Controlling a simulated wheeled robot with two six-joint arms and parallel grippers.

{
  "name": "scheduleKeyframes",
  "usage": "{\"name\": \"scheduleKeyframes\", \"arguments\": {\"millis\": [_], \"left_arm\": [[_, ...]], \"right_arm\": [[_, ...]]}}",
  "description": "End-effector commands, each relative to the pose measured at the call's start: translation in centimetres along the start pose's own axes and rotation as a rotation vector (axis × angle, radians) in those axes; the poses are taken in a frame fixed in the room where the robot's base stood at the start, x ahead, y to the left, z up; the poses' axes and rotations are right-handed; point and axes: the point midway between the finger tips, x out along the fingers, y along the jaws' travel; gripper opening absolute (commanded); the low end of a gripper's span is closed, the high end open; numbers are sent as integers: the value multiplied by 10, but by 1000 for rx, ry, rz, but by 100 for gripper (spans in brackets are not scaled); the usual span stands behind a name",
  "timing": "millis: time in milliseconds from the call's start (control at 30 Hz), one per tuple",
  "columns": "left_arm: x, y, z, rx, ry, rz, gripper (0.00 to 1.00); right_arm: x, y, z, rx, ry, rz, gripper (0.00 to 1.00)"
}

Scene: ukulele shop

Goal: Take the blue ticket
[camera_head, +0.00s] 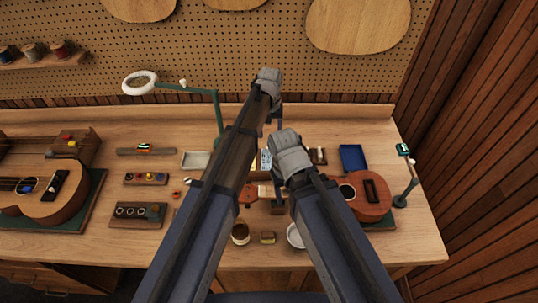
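A small light-blue patterned piece (265,160) shows on the bench between my two arms, partly hidden by them; I cannot tell if it is the ticket. A flat dark-blue rectangular item (353,157) lies farther right, behind the ukulele. My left gripper (274,116) is above the back of the bench, mostly hidden behind its wrist; its fingers are too small to read. My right gripper (278,205) is lower and nearer, beside the ukulele neck, largely covered by its wrist and arm. I see nothing clearly held in either.
A ukulele (370,197) lies at right beside a small green stand (405,175). A larger instrument (45,190) lies on a green mat at left. A lamp (140,82) arches over the back. Knob blocks (137,214), a jar (240,233) and a white dish (295,236) stand nearer.

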Motion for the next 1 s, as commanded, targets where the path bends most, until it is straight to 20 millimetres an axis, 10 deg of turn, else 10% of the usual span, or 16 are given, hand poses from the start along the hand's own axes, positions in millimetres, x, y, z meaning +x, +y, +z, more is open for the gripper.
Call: {"name": "scheduleKeyframes", "arguments": {"millis": [1000], "left_arm": [[57, -3, 3, -5, 1, 2, 65]], "right_arm": [[57, -5, -3, -7, 0, 1, 58]]}}
